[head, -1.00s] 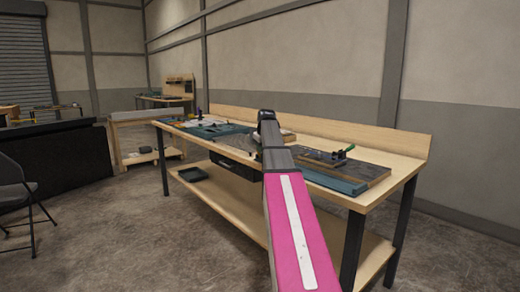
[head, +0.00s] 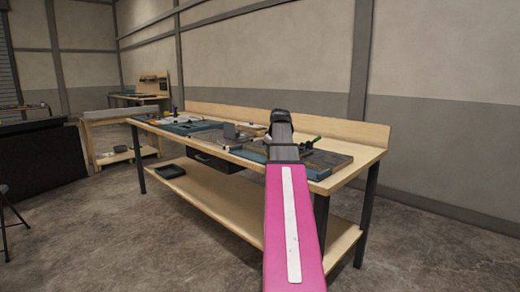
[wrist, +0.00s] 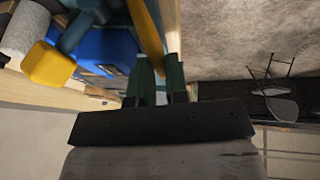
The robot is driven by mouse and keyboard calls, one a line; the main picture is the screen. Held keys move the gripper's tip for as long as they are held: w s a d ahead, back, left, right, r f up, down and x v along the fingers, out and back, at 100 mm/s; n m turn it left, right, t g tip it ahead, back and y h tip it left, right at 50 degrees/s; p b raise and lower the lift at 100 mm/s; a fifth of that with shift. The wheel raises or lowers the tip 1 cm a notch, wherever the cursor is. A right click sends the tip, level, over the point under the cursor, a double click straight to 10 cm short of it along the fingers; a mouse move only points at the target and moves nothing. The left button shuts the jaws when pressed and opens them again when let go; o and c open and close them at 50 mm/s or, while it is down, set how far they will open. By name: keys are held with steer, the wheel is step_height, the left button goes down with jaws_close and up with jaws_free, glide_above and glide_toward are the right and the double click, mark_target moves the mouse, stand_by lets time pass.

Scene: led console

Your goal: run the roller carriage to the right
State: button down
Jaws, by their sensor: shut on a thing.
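In the wrist view a light grey roller (wrist: 27,30) lies at the top left, beside a blue body (wrist: 106,50) with a yellow knob (wrist: 52,66). These look like parts of the roller carriage, but its full shape is cut off. A yellow bar (wrist: 147,30) runs down to the gap between my gripper's dark green fingers (wrist: 160,65). My gripper is shut, apparently on this bar; the contact is partly hidden. In the head view my arm's dark end stands over the bench and hides the fingers and what they hold.
A black tray (head: 170,171) lies on the lower shelf. The floor in front is open.

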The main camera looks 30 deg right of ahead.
steer(key=s+d, duration=0.1)
steer(key=s, duration=0.4)
steer(key=s+d, duration=0.2)
steer(key=s, duration=0.3)
steer(key=s+d, duration=0.2)
steer(key=s, duration=0.3)
steer(key=shift+s+d, duration=0.15)
steer(key=shift+d, duration=0.1)
steer(key=c, duration=1.1)
jaws_free()
steer(key=shift+s+d, duration=0.1)
steer(key=shift+s, duration=0.05)
steer(key=shift+v, duration=5.4)
